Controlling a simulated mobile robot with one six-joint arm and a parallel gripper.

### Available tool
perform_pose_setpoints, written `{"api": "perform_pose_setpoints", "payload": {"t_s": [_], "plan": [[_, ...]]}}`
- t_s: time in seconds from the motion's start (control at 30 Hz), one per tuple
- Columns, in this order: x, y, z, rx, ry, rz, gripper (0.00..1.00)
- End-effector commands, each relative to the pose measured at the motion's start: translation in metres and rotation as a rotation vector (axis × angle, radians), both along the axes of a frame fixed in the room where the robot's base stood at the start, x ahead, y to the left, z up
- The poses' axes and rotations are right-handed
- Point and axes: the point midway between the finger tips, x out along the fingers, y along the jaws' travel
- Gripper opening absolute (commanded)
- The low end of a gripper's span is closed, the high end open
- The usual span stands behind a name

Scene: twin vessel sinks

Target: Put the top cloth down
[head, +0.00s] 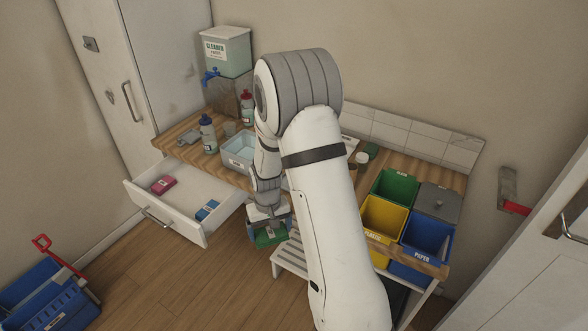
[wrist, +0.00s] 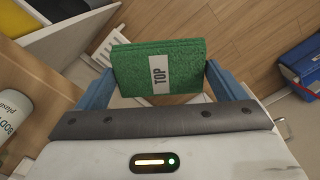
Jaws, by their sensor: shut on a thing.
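The top cloth (wrist: 185,55) is a folded green cloth with a white label reading "TOP". My gripper (wrist: 160,76) is shut on it, with a blue finger at each of its left and right edges. In the head view the green cloth (head: 270,238) hangs below my gripper (head: 268,222), in front of the counter and above the floor, right of the open drawer. My arm hides part of the counter behind it.
The open white drawer (head: 180,220) holds a red folded item (head: 163,185) and a blue one (head: 208,210), with bare room between. A slatted white stool (head: 290,262) stands just right of the cloth. Colored bins (head: 383,217) stand at right, a blue crate (head: 45,300) at lower left.

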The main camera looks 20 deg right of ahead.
Motion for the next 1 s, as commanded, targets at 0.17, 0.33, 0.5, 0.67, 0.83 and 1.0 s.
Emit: {"api": "perform_pose_setpoints", "payload": {"t_s": [0.17,0.33,0.5,0.67,0.83,1.0], "plan": [[0.000,0.000,0.000,0.000,0.000,-0.001,0.65],[0.000,-0.002,0.000,0.000,0.000,-0.005,0.65],[0.008,-0.014,0.019,0.000,-0.004,0.031,0.65],[0.028,-0.050,0.072,-0.001,-0.008,0.172,0.65],[0.041,-0.088,0.123,-0.001,-0.005,0.330,0.65],[0.047,-0.116,0.161,-0.001,-0.003,0.443,0.65]]}}
